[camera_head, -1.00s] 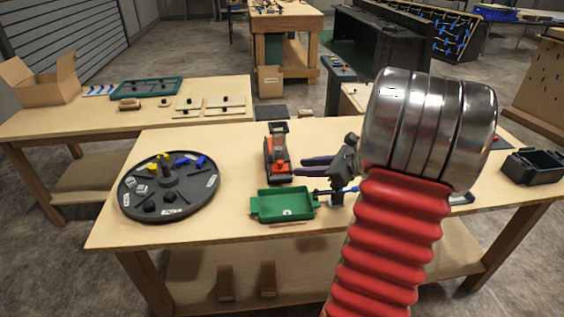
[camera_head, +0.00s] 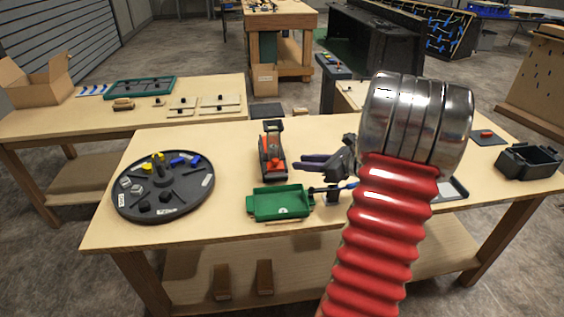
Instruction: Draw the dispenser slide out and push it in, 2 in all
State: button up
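The dispenser (camera_head: 271,160) appears to be the dark unit with an orange-red block, standing at the middle of the near table. Which part is its slide, and how far it is drawn out, is too small to tell. My gripper (camera_head: 296,162) is just right of it, with its dark purple fingers pointing left. The fingers look a little apart, with nothing visible between them. I cannot tell whether they touch the dispenser. My red and metal arm link hides part of the table behind it.
A dark round turntable (camera_head: 188,201) with small parts stands at left. A black bin (camera_head: 530,161) is at far right. The table (camera_head: 232,150) between turntable and dispenser is clear.

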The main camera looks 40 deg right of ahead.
jog(key=x, duration=1)
jog(key=shift+d+f, duration=0.1)
jog(key=shift+c, duration=0.5)
grip_shut()
